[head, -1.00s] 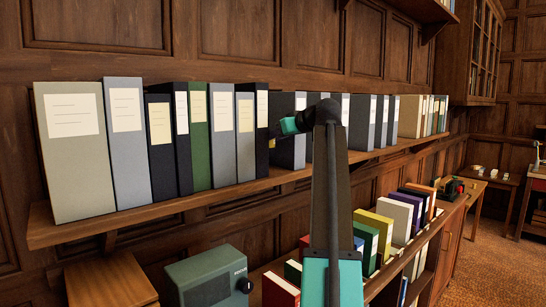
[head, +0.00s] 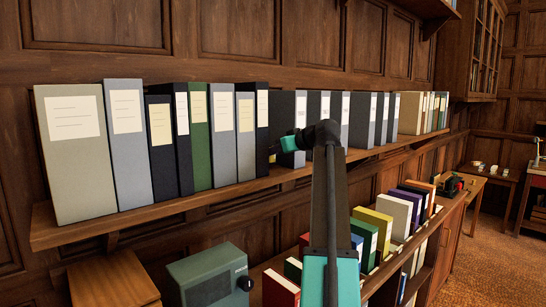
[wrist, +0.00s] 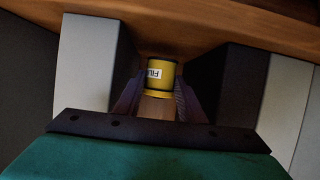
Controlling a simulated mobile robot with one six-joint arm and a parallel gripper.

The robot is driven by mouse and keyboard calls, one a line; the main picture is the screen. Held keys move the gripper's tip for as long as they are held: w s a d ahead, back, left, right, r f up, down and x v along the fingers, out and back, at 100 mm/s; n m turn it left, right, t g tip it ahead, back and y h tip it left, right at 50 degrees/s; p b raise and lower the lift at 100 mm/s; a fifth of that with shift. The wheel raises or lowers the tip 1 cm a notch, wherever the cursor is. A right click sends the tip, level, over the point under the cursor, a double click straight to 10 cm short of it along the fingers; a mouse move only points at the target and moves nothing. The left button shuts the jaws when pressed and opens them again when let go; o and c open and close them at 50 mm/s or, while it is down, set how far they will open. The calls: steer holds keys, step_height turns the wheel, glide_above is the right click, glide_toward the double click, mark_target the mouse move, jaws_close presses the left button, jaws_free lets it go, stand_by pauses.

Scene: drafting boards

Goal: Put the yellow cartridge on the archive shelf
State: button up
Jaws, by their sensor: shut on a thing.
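The yellow cartridge (wrist: 161,72) shows in the wrist view with a small white label reading partly "FIL". My gripper (wrist: 158,96) is shut on it, one dark finger on each side. In the head view my gripper (head: 273,153) is at the archive shelf, in the gap between a dark navy binder and a dark grey file box. The cartridge cannot be made out clearly there. The wooden shelf (head: 215,197) runs along the panelled wall, and its wood also shows beyond the cartridge in the wrist view (wrist: 215,28). I cannot tell whether the cartridge touches it.
The navy binder (head: 262,125) stands left of my gripper and a grey file box (head: 287,115) right of it, leaving a narrow gap. More binders fill the shelf both ways. Below are a lower bookcase with coloured books (head: 370,222) and a green device (head: 210,278).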

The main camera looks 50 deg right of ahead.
steer(key=shift+f, duration=0.9)
steer(key=shift+f, duration=0.2)
steer(key=o, duration=0.8)
steer(key=shift+c, duration=0.2)
steer(key=shift+r, duration=0.25)
steer(key=d+b+v, duration=0.1)
steer(key=b+v, duration=0.2)
steer(key=v, duration=0.9)
steer(key=shift+a, duration=0.45)
